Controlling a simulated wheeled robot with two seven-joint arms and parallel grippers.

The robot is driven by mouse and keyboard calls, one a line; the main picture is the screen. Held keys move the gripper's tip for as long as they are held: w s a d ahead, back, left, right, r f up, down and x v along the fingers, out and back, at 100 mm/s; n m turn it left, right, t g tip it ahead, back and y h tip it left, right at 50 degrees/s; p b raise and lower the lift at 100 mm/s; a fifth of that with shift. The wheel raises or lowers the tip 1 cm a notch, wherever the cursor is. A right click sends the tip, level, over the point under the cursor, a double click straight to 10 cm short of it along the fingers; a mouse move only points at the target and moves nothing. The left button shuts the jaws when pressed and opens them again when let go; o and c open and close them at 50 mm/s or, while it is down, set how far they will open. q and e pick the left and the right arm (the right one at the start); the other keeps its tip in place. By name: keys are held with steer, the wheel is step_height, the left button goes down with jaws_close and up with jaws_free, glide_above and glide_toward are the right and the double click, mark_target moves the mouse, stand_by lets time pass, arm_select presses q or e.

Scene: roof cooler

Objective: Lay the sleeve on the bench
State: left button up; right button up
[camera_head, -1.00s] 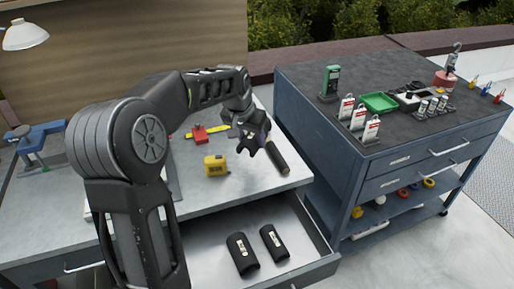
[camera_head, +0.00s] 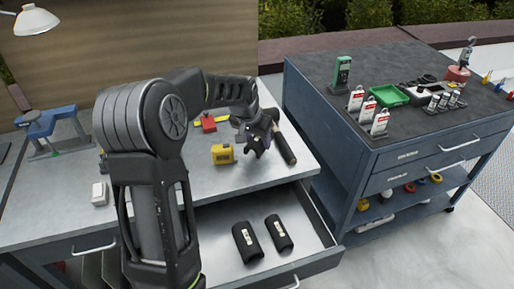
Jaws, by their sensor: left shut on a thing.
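Two black sleeves with pale labels lie in the open drawer, a left one (camera_head: 247,243) and a right one (camera_head: 278,233). My left gripper (camera_head: 258,142) is over the right part of the grey bench (camera_head: 215,187), low and close to its top. It is shut on a dark piece that looks like another sleeve, mostly covered by the fingers. I cannot tell whether that piece touches the bench. My right gripper is not in view.
A yellow tape measure (camera_head: 223,154) is left of the gripper and a black cylindrical tool (camera_head: 286,150) is close on its right. A red block (camera_head: 208,123) lies behind. A blue tool cart (camera_head: 345,150) stands at the right. Bench top in front is clear.

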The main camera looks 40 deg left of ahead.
arm_select(q)
steer(key=shift+f, duration=1.85)
steer(key=shift+f, duration=0.25)
steer(key=o, duration=1.3)
steer(key=shift+r, duration=0.1)
steer(key=shift+r, duration=0.1)
steer(key=shift+r+p, duration=0.15)
steer(key=shift+p, duration=0.15)
steer(key=b+v, duration=0.1)
steer(key=v, duration=1.1)
